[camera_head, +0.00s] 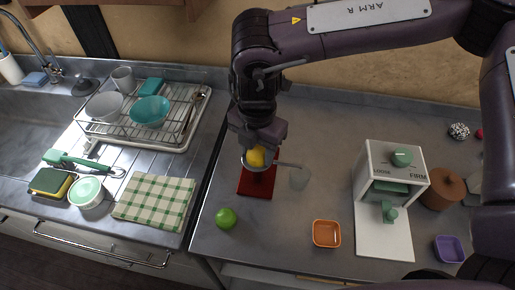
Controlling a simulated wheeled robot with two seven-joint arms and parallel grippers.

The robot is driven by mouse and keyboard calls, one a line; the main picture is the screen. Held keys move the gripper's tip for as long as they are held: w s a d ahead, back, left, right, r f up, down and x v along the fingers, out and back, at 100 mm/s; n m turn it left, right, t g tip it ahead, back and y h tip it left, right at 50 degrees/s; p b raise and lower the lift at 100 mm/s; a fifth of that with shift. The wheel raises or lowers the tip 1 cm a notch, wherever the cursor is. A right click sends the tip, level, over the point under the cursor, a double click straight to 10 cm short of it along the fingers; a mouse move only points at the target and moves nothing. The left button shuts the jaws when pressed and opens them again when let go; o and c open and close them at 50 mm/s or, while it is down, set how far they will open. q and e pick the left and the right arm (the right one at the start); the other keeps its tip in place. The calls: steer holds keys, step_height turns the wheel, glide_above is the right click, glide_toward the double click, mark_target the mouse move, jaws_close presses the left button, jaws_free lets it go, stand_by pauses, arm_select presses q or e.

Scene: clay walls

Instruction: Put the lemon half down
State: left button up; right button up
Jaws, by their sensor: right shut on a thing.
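The yellow lemon half (256,157) is held in my right gripper (258,148). The gripper points down and is shut on it. The lemon half is over a small round strainer-like bowl with a handle (290,165), which sits above a dark red block or mat (257,183) on the counter. I cannot tell whether the lemon touches the bowl. My left gripper is not in view.
A green lime or apple (226,218), an orange square bowl (326,233) and a white press-like device (384,232) stand on the counter (280,240). A purple bowl (449,249) and a brown lidded pot (441,190) are at the right. A dish rack (130,135) and checkered cloth (155,201) are left.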

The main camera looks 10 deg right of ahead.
mark_target(257, 148)
steer(key=shift+s+f, duration=0.35)
steer(key=shift+f, duration=0.3)
steer(key=o, duration=0.7)
steer(key=shift+o, duration=1.4)
steer(key=shift+a+f, duration=0.1)
steer(key=shift+f, duration=0.05)
step_height(257, 148, up, 14)
steer(key=shift+w, duration=0.3)
steer(key=shift+w+f, duration=0.1)
steer(key=shift+f, duration=0.05)
